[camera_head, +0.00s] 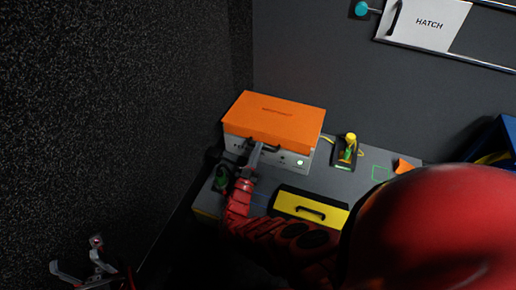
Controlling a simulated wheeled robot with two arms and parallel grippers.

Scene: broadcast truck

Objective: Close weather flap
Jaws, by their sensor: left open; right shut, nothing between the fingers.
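The orange weather flap (278,113) lies over the top of a pale grey unit (290,160) on the bench. Its front part hangs over the upper front of the unit. The lower front, with a green light, still shows. My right gripper (258,150) is shut and empty, with its fingertips at the flap's lower front edge; I cannot tell whether they touch it. My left gripper (80,268) is open and empty at the bottom left, well away from the unit.
The grey bench (345,182) also carries a yellow-and-black case (310,207), a small stand with a yellow-green item (348,148) and an orange piece (404,166). A panel marked HATCH (425,28) is on the back wall. A dark wall (120,110) rises at left.

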